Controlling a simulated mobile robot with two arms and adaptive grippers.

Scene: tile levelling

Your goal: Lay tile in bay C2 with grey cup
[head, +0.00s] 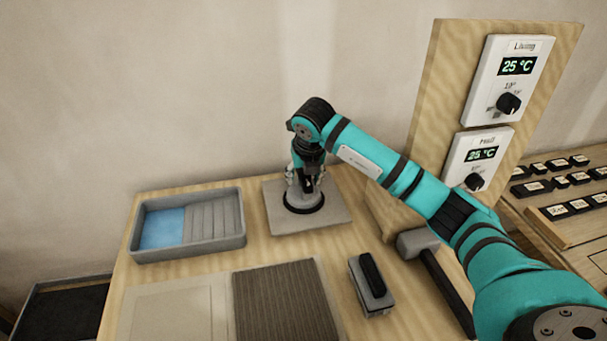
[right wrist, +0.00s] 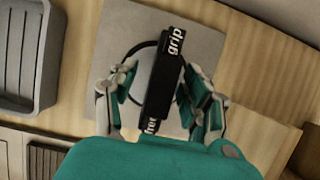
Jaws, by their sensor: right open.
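A flat grey tile (head: 335,215) lies on the wooden table near the wall. The grey cup (head: 303,204), with a dark ring at its base, stands on the tile. My right gripper (head: 306,180) is right over the cup, pointing down. In the right wrist view, my open right gripper (right wrist: 160,90) has a finger on each side of the cup's black lever (right wrist: 162,75), marked "grip" and "free". I cannot tell whether the fingers touch it. A dark ribbed bay (head: 285,302) is at the front; no C2 label is readable. My left gripper is out of view.
A grey tray (head: 240,240) with blue liquid and a ribbed part stands left of the tile. A black-handled grey block (head: 372,290) and a grey-headed mallet (head: 418,242) lie to the right. A board with thermostats (head: 508,75) stands behind my right arm.

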